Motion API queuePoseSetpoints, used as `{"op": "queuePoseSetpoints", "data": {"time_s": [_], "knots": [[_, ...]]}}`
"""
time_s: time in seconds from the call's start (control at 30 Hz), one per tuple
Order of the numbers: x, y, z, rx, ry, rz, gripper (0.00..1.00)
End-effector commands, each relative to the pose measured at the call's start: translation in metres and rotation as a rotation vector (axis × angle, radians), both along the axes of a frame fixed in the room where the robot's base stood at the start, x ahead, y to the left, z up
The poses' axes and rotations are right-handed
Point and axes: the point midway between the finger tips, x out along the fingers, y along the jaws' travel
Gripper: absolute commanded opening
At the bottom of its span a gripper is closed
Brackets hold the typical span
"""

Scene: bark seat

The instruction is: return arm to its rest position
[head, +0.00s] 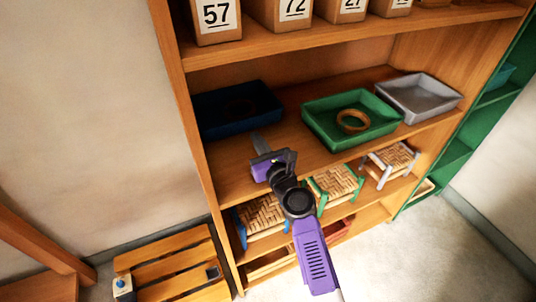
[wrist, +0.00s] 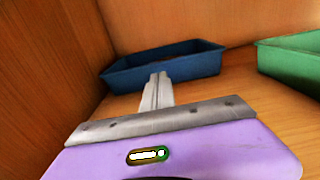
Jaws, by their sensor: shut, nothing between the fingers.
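My gripper (head: 254,138) is at the end of my purple and grey arm, in front of the middle shelf of a wooden shelf unit. In the wrist view its fingers (wrist: 155,88) are together with nothing between them. They point toward a dark blue tray (wrist: 165,64), with a gap of bare shelf that I cannot measure.
A green tray (head: 322,127) with a tan ring (head: 352,121) and a grey tray (head: 425,97) stand right of my gripper. Woven stools (head: 335,180) fill the shelf below. Numbered boxes (head: 217,18) stand above. A slatted wooden pallet (head: 165,252) lies on the floor at left.

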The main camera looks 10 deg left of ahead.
Motion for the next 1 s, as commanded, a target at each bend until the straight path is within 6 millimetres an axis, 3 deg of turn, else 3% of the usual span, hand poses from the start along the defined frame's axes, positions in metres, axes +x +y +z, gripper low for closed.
{"op": "queuePoseSetpoints", "data": {"time_s": [0.2, 0.43, 0.77, 0.9, 1.0], "knots": [[-0.031, -0.020, 0.001, -0.002, 0.001, 0.000, 0.00], [-0.052, -0.035, 0.000, -0.002, 0.001, 0.000, 0.00], [-0.057, -0.038, 0.000, -0.015, -0.009, 0.000, 0.00], [-0.054, -0.042, 0.001, -0.131, -0.088, -0.018, 0.00], [-0.050, -0.049, 0.019, -0.303, -0.227, -0.056, 0.00]]}}
